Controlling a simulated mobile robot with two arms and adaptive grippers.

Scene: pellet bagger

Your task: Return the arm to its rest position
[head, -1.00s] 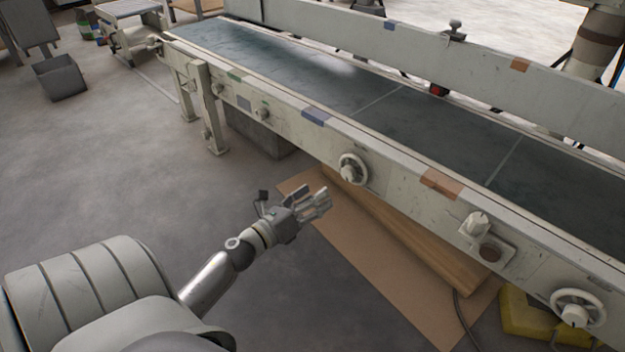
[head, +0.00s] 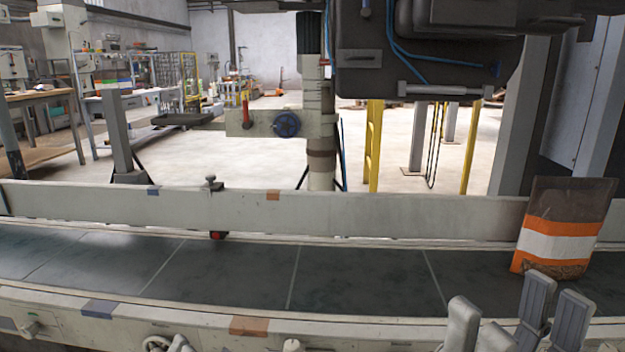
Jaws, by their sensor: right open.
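My right gripper (head: 505,296) is at the bottom right of the head view, with its grey fingers pointing up and spread apart. Nothing shows between them. A bag (head: 565,238) with a dark clear top and orange and white bands stands nearly upright on the conveyor belt, just beyond the right gripper. Pellets show through its lower edge. One fingertip comes close to the bag's lower edge in the picture; I see no grip on it. My left gripper is not in view.
The dark conveyor belt (head: 350,280) runs across the front, with a pale far rail (head: 400,215) and a near rail carrying knobs. A dark machine (head: 430,50) hangs above at the back. A post with a blue handwheel (head: 287,124) stands behind the belt. Most of the belt is clear.

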